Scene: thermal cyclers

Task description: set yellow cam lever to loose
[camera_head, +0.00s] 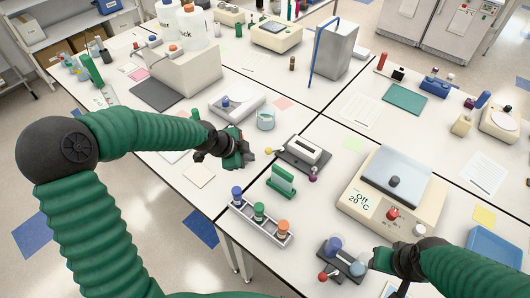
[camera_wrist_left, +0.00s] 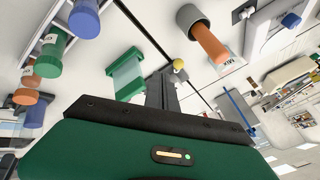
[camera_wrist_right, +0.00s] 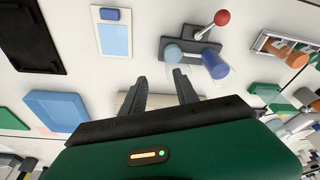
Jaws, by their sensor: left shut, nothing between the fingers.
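The yellow ball knob of the cam lever (camera_head: 268,151) is at the left end of a small dark fixture with a white block (camera_head: 304,151). The yellow knob also shows just beyond the fingertips in the left wrist view (camera_wrist_left: 179,64). My left gripper (camera_head: 247,158) is shut and empty, close to the left of the yellow knob; I cannot tell if it touches it. The fixture is mostly hidden in the left wrist view. My right gripper (camera_wrist_right: 163,85) is open and empty, near a dark fixture with a red-knobbed lever (camera_wrist_right: 205,52) and two blue cylinders.
A green holder (camera_head: 282,181) and a rack of capped tubes (camera_head: 262,222) stand in front of the yellow-knobbed fixture. A glass beaker (camera_head: 265,121) stands behind it. A thermal cycler reading Off 20 °C (camera_head: 352,200) is to the right.

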